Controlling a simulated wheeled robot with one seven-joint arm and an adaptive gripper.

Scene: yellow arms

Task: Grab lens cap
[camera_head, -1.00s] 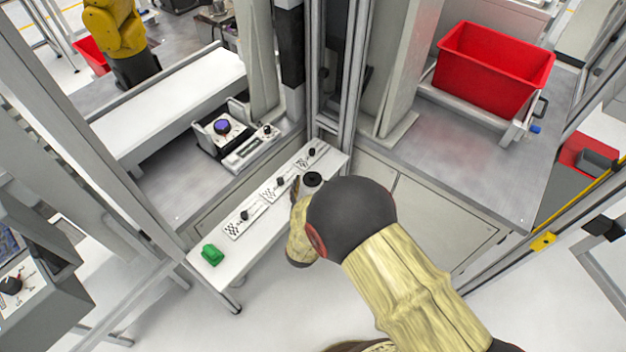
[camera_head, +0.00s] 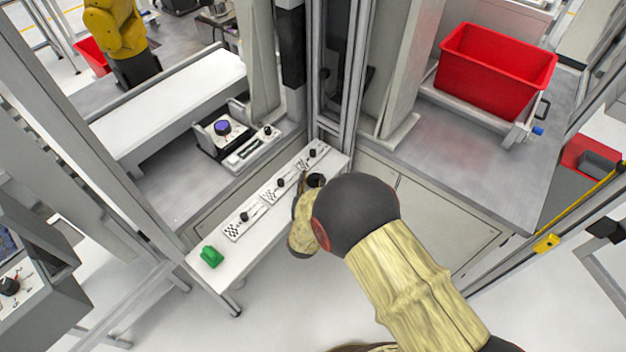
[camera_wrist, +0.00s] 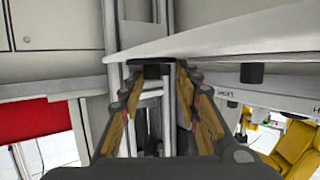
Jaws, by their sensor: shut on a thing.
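A small black round piece, which looks like the lens cap (camera_wrist: 155,71), sits between the fingertips of my gripper (camera_wrist: 159,74) in the wrist view. The fingers are shut on it, one at each side, close to the edge of the white shelf. In the head view a dark round thing (camera_head: 316,180) shows at the shelf's right edge, beside my wrist; I cannot tell whether it is the cap or part of my gripper. My arm hides most of the fingers there.
A red bin (camera_head: 495,75) stands on the grey bench at the right.

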